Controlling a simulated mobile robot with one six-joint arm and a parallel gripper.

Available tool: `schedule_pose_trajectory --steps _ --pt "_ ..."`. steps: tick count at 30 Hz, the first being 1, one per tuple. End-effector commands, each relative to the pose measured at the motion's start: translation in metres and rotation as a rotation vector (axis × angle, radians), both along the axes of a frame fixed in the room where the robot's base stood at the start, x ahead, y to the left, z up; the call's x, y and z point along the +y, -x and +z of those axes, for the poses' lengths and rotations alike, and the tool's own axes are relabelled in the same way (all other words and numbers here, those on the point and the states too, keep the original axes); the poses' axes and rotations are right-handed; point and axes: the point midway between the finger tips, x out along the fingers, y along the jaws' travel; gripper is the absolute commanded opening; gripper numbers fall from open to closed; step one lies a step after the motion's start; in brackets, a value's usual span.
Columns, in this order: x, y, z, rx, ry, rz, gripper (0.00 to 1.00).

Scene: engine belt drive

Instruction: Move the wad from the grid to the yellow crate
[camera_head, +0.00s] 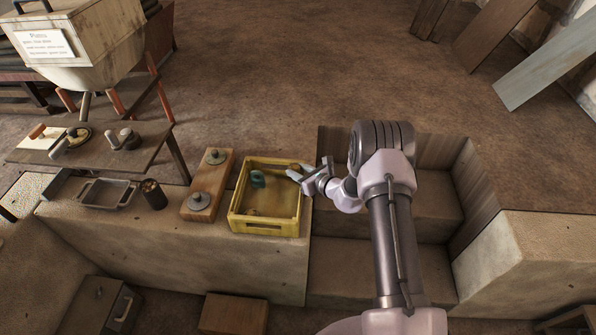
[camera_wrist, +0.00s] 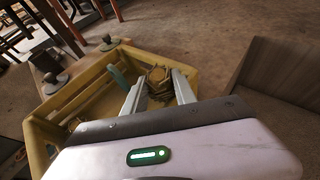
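The wad (camera_wrist: 158,80) is a brown, crumpled lump between the fingertips of my gripper (camera_wrist: 159,86) in the wrist view. The fingers appear to press on it from both sides. In the head view my gripper (camera_head: 300,172) is over the far right corner of the yellow crate (camera_head: 264,229), with the wad (camera_head: 294,167) showing small at its tips. The yellow crate (camera_wrist: 48,122) also lies below the fingers in the wrist view. How high the wad is above the crate floor is hard to tell. A dark grid-like tray (camera_head: 106,194) sits on the ledge at left.
Inside the crate are a teal object (camera_head: 258,180) and a small brown piece (camera_head: 250,212). Left of it stand a wooden board with grey knobs (camera_head: 206,185) and a dark cup (camera_head: 154,194). A stepped recess (camera_head: 425,215) lies right of the crate.

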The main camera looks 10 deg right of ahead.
Motion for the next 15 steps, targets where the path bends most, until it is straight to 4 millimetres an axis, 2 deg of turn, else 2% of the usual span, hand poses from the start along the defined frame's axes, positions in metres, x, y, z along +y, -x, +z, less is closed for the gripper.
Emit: schedule_pose_trajectory --steps 1,3,12,15 --pt "0.0000 0.0001 0.0003 0.001 0.000 0.000 0.41" --pt "-0.0001 0.0002 0.0003 0.001 0.000 0.000 0.54" --pt "-0.0001 0.0002 0.0004 0.001 0.000 0.000 0.55" --pt "-0.0001 0.0003 0.0068 0.001 0.000 0.000 0.55"
